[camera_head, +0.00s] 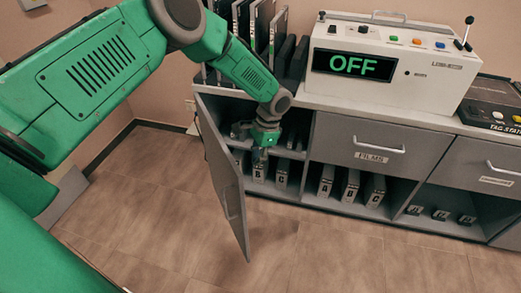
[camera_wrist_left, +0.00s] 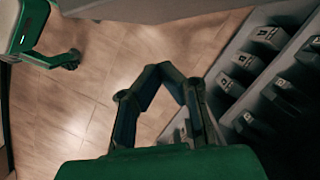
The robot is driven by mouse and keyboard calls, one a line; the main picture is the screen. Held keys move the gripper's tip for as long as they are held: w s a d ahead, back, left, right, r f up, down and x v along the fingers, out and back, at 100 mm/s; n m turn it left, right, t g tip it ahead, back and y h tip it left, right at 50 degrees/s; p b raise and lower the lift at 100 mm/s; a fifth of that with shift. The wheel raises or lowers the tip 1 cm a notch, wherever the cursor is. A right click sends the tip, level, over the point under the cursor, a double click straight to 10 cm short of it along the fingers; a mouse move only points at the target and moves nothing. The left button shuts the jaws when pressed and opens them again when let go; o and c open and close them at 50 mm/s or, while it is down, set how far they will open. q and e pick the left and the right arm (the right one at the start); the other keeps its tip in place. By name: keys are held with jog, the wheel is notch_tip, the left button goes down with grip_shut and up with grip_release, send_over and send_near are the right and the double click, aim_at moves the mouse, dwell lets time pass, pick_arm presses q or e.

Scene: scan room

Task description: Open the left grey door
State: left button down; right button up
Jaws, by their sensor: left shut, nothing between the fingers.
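The left grey door (camera_head: 224,172) stands swung out from the cabinet front in the head view, with its free edge toward me. Its handle shows low on the door. My left gripper (camera_head: 260,158) is at the open compartment, to the right of the door and near the shelf with labelled binders. In the left wrist view my left gripper (camera_wrist_left: 165,70) has its fingertips together with nothing between them. I cannot see it touching the door.
The cabinet has a FILMS drawer (camera_head: 368,149) and open shelves with binders (camera_head: 350,187). A white machine reading OFF (camera_head: 395,62) and upright folders (camera_head: 268,30) stand on top. The tiled floor (camera_head: 330,250) in front is clear.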

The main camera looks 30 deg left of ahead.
pick_arm(q)
jog(key=s+a+f, duration=0.1)
jog(key=s+f, duration=0.1)
jog(key=s+a+f, duration=0.1)
jog(key=s, duration=0.1)
jog(key=shift+a+f, duration=0.1)
jog(key=shift+a, duration=0.25)
jog(key=shift+a, duration=0.15)
